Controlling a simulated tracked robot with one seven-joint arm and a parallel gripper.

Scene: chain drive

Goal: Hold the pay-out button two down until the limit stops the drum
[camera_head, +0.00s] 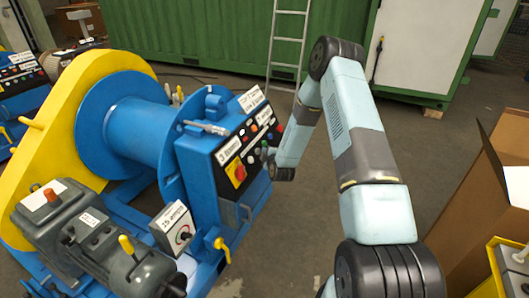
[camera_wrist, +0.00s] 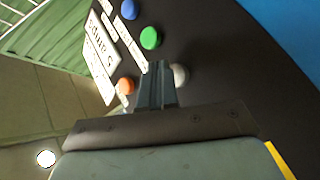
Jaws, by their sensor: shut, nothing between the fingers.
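A blue winch drum (camera_head: 138,128) sits in a blue and yellow frame. Its dark control panel (camera_head: 235,147) carries several coloured buttons and white labels. My gripper (camera_head: 268,158) is at the panel face in the head view. In the wrist view my gripper (camera_wrist: 157,68) is shut and empty, its tips just below a green button (camera_wrist: 150,38). An orange button (camera_wrist: 126,86) is left of the fingers and a pale button (camera_wrist: 181,75) right. A blue button (camera_wrist: 129,9) is beyond the green one. I cannot tell which is pay-out button two, or whether the tips touch one.
A red-on-yellow switch (camera_head: 238,171) is on the panel's near end. A signed grey box (camera_head: 178,228) and a motor (camera_head: 105,240) stand nearer. A cardboard box (camera_head: 485,200) is at right. A ladder (camera_head: 287,45) leans at the green container (camera_head: 190,35).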

